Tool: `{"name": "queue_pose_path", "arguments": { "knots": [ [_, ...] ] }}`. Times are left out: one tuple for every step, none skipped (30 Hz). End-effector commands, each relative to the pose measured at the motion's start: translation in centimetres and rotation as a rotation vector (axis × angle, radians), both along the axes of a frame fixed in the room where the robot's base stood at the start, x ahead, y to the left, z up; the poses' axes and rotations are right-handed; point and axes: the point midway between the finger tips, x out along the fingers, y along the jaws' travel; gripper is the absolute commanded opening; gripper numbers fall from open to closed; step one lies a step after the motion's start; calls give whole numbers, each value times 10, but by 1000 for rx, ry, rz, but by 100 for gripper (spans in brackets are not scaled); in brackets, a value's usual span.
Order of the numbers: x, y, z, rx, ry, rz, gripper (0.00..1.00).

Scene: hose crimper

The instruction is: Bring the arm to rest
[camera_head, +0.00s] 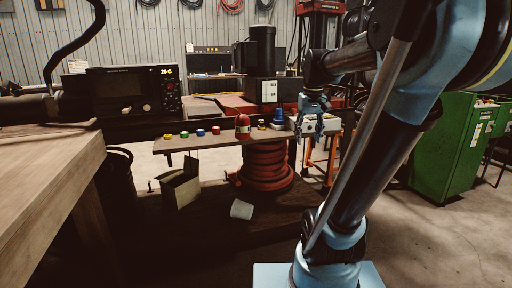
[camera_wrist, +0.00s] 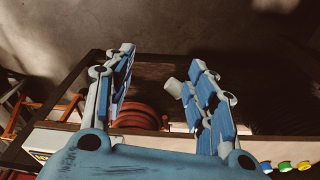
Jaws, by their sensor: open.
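My gripper (camera_head: 318,122) hangs at the end of my blue arm near the right end of a narrow shelf, in front of a white box-like part. In the wrist view my gripper (camera_wrist: 160,95) shows its two blue-padded fingers spread wide apart. Nothing is between the fingers. A red hose coil (camera_wrist: 140,116) shows beyond and below them, and a bench edge crosses the view. The arm is extended forward with its elbow raised at the upper right of the head view.
The narrow shelf (camera_head: 215,139) carries several coloured caps and a red cylinder (camera_head: 242,127). Below it are a red hose coil (camera_head: 265,168), a cardboard box (camera_head: 180,187) and a white cup (camera_head: 241,209). A wooden table (camera_head: 50,165) stands at left, a green cabinet (camera_head: 450,150) at right. Open floor lies front right.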

Motion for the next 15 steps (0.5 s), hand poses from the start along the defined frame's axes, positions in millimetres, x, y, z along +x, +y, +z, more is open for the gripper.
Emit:
{"name": "queue_pose_path", "arguments": {
  "knots": [
    [-16,0,-13,0,-4,-7,51],
    [-24,0,-20,1,-7,-11,51],
    [-35,0,-30,2,-11,-16,51],
    [-43,0,-38,2,-14,-20,51],
    [-51,0,-46,3,-17,-25,51],
    [-61,0,-57,5,-21,-31,51],
    [-70,0,-65,5,-24,-36,51],
    [-77,0,-73,5,-26,-40,51],
    [-88,0,-85,7,-29,-45,51],
    [-95,0,-93,7,-32,-49,51],
    [-103,0,-102,7,-35,-53,51],
    [-113,0,-114,9,-39,-59,51],
    [-120,0,-123,10,-42,-64,51],
    [-127,0,-132,10,-44,-68,51],
    [-135,0,-143,12,-48,-73,51]
  ]
}}
